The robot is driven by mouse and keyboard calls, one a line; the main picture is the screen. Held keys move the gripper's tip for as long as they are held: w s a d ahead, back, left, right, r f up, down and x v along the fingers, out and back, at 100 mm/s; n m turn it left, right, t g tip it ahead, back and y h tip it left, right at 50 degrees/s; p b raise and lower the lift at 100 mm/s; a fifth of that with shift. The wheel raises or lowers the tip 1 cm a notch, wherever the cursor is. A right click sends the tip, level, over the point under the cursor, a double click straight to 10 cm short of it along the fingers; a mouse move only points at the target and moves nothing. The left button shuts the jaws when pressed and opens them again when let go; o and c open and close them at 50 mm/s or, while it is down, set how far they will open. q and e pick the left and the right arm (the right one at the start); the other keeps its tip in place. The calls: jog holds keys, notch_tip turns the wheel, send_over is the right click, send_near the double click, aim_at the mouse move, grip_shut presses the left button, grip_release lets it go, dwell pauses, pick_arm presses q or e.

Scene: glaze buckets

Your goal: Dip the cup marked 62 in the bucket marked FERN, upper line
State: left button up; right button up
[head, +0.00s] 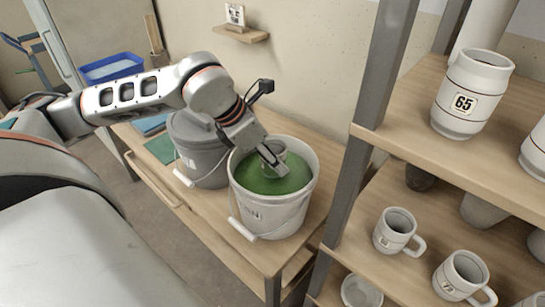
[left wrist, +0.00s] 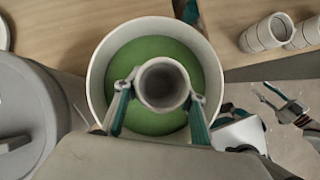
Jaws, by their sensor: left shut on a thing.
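My left gripper (head: 270,158) is shut on a pale cup (head: 273,146), which it holds upright, mouth up, inside a white bucket (head: 265,216) of green glaze (head: 262,180). In the left wrist view the cup (left wrist: 163,84) sits between the two fingers, over the middle of the green. Its number is not visible, and I cannot tell how deep its base is. The bucket's label is too small and angled to read surely. My right gripper (left wrist: 272,96) shows small at the right of the left wrist view, its fingers apart and empty.
A grey lidded bucket (head: 203,150) stands close left of the white one on the wooden table (head: 262,254). The shelf rack at right holds a cup marked 65 (head: 473,93) and several others. Its post (head: 372,120) rises right of the bucket. A blue tub (head: 112,68) is behind.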

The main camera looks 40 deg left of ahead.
pick_arm(q)
jog(key=shift+r, duration=0.15)
pick_arm(e)
jog(key=shift+f, duration=0.1)
dwell(0.3)
pick_arm(q)
jog(key=shift+r, duration=0.3)
notch_tip(320, 180, up, 7)
jog(key=p, duration=0.4)
jog(key=shift+w+p, duration=0.1)
jog(key=shift+p, duration=0.2)
jog(key=shift+r, duration=0.15)
pick_arm(e)
jog(key=w+r, duration=0.3)
jog(key=r, duration=0.3)
jog(key=shift+r+t, duration=0.4)
jog(key=shift+f, duration=0.25)
